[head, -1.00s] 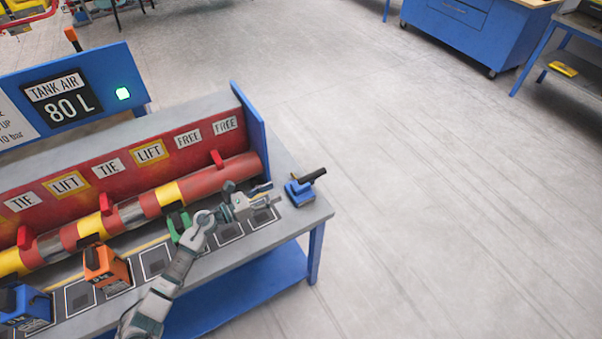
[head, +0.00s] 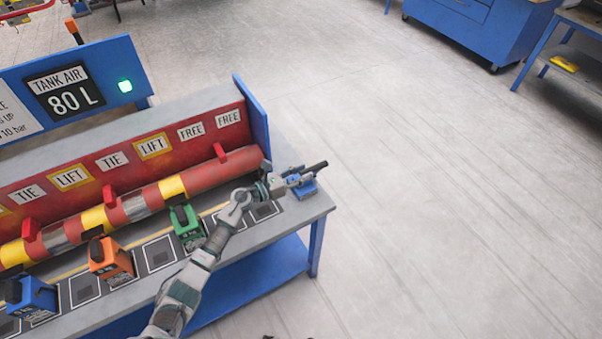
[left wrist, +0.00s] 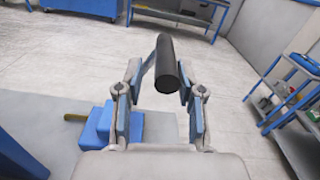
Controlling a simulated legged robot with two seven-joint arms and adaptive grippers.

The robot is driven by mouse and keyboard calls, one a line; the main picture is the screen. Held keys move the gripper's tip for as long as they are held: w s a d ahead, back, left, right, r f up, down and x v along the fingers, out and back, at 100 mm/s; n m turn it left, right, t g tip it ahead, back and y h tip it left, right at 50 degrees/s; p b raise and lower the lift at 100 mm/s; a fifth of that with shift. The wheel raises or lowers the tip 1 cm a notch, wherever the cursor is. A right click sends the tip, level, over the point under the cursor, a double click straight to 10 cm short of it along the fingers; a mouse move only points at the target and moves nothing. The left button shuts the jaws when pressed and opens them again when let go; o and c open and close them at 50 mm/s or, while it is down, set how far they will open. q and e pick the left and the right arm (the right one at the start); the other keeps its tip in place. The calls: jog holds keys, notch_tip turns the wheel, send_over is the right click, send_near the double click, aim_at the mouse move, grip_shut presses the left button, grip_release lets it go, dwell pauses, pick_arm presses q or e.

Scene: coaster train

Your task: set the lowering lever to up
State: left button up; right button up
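The lowering lever has a blue base (head: 303,190) at the right end of the bench and a black handle (head: 318,167) that slants up to the right. My left gripper (head: 296,179) is at the lever, over its base. In the left wrist view the black handle (left wrist: 167,65) stands between the two open fingers of my left gripper (left wrist: 160,90), closer to the right finger. I cannot tell whether a finger touches it. The blue base (left wrist: 108,124) shows below and left of the fingers.
The bench (head: 318,207) holds a red panel with TIE, LIFT and FREE labels above a striped red and yellow tube (head: 205,177). Green (head: 187,224), orange (head: 110,260) and blue (head: 32,297) blocks stand along its front. A sign reads 80 L. The floor right of the bench is clear.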

pick_arm(q)
jog(key=shift+d, duration=0.25)
jog(key=c, duration=0.4)
jog(key=shift+s+d+r, duration=0.15)
jog(key=shift+d, duration=0.35)
grip_shut()
jog(key=shift+a, duration=0.1)
pick_arm(e)
jog(key=shift+d, duration=0.75)
pick_arm(q)
jog(key=w+a+r+n+b, duration=0.1)
jog(key=w+a+n+b, duration=0.1)
jog(key=w+a+n, duration=0.2)
jog(key=shift+w+a+r+n, duration=0.3)
jog(key=shift+w+a+n, duration=0.1)
jog(key=shift+w+n, duration=1.15)
pick_arm(e)
jog(key=shift+w+a+r, duration=0.25)
jog(key=shift+w+r, duration=0.2)
jog(key=shift+w, duration=0.35)
jog(key=shift+w+a+r, duration=0.2)
jog(key=shift+w+r, duration=0.25)
jog(key=shift+w, duration=0.3)
jog(key=shift+w+a+r, duration=0.25)
jog(key=shift+w+r, duration=0.2)
jog(key=shift+w, duration=0.35)
